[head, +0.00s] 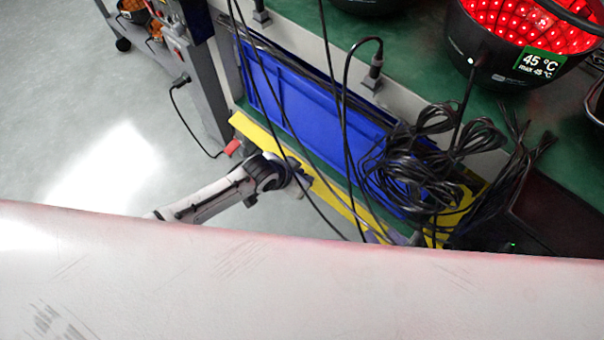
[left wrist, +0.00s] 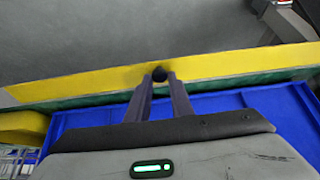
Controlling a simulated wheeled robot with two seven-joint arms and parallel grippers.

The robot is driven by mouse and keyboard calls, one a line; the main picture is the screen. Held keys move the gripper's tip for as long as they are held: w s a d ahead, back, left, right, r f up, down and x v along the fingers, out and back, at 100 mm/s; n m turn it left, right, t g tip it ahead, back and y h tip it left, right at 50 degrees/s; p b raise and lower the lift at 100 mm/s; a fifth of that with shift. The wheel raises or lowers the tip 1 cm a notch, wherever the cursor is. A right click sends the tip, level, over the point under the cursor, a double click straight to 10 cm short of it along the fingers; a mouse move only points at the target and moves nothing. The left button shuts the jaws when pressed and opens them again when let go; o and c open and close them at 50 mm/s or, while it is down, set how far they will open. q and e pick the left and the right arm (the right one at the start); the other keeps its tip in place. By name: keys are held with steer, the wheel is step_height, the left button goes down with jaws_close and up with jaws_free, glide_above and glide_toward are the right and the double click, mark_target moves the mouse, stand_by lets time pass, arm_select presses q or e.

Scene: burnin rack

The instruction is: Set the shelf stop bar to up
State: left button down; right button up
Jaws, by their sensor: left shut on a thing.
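The shelf stop bar is a long yellow bar (head: 252,134) along the front edge of the shelf, beside a blue bin (head: 290,95). In the left wrist view the yellow bar (left wrist: 90,83) crosses the picture, with a round black knob (left wrist: 160,73) on its face. My left gripper (head: 301,181) is at the bar in the head view. In the left wrist view my left gripper (left wrist: 160,82) has its two fingers closed around the knob. The blue bin (left wrist: 225,105) shows behind the fingers. My right gripper is in neither view.
Black cables (head: 425,160) hang in loops in front of the bin and bar, close to my left gripper. Open grey floor (head: 60,120) lies at the left. The lower head view is blocked.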

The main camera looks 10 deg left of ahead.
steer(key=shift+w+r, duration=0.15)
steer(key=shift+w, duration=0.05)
arm_select(q)
steer(key=shift+s, duration=0.1)
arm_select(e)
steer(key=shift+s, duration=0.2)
arm_select(q)
steer(key=c, duration=1.6)
jaws_free()
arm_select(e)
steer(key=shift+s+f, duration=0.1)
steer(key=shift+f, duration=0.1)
